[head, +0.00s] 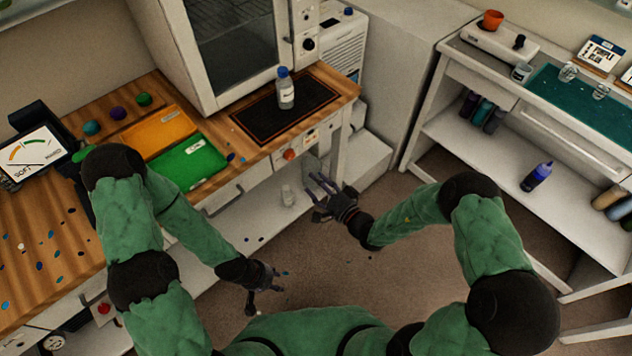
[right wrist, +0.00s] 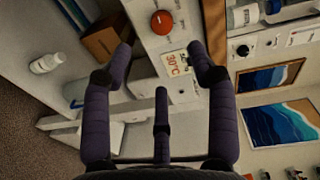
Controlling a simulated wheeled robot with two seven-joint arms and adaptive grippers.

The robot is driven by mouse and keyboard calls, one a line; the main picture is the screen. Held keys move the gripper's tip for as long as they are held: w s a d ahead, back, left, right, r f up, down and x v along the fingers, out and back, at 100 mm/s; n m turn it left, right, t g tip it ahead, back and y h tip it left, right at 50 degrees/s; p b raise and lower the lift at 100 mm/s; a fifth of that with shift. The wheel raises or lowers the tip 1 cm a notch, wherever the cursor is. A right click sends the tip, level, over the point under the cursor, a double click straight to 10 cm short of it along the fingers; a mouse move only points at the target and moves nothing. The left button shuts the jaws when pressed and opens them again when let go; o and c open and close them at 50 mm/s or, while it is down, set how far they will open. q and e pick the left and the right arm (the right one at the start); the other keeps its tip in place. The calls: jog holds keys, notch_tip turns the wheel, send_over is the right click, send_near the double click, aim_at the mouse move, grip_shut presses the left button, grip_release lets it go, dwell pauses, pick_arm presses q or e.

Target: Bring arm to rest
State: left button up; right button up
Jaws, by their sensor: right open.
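My right gripper (head: 318,196) is in the middle of the head view, in the air in front of the wooden bench (head: 218,190). In the right wrist view its fingers (right wrist: 159,62) are spread wide with nothing between them. My left gripper (head: 264,302) hangs low in front of the bench, left of the picture's centre. Its fingers look spread apart and I see nothing in them. Both arms are bent, with the hands held out in front of my body.
A clear blue-capped bottle (head: 286,92) stands on a black mat (head: 260,120) beside the white cabinet. Orange (head: 160,132) and green (head: 190,162) panels lie on the bench. A white-framed side table (head: 470,125) stands at the right. Brown floor (head: 400,268) lies between.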

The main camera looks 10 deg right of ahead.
dwell(0.3)
jog(key=s+a+f+n+g+y, duration=0.1)
jog(key=s+a+f+n+g, duration=0.15)
jog(key=s+f+g, duration=0.4)
jog(key=s+a+f+n+g+y, duration=0.1)
jog(key=s+a+f+g, duration=0.25)
jog(key=s+g, duration=0.6)
jog(key=s+d+f+n+g+h, duration=0.1)
jog(key=s+d+f+h, duration=0.15)
jog(key=s, duration=0.25)
jog(key=s+d+f+n+g+h, duration=0.1)
jog(key=s+d+f+h, duration=0.1)
jog(key=s+d+h, duration=0.3)
jog(key=shift+w+d+f+n+t, duration=0.1)
jog(key=shift+w+d+f+t, duration=0.3)
jog(key=shift+t, duration=0.25)
jog(key=shift+w+d+f+n+t, duration=0.15)
jog(key=shift+w+d+f+t, duration=0.1)
jog(key=shift+w+t, duration=0.4)
jog(key=shift+w+d+f+n+t, duration=0.1)
jog(key=shift+w+d+f+t, duration=0.25)
jog(key=shift+t, duration=0.35)
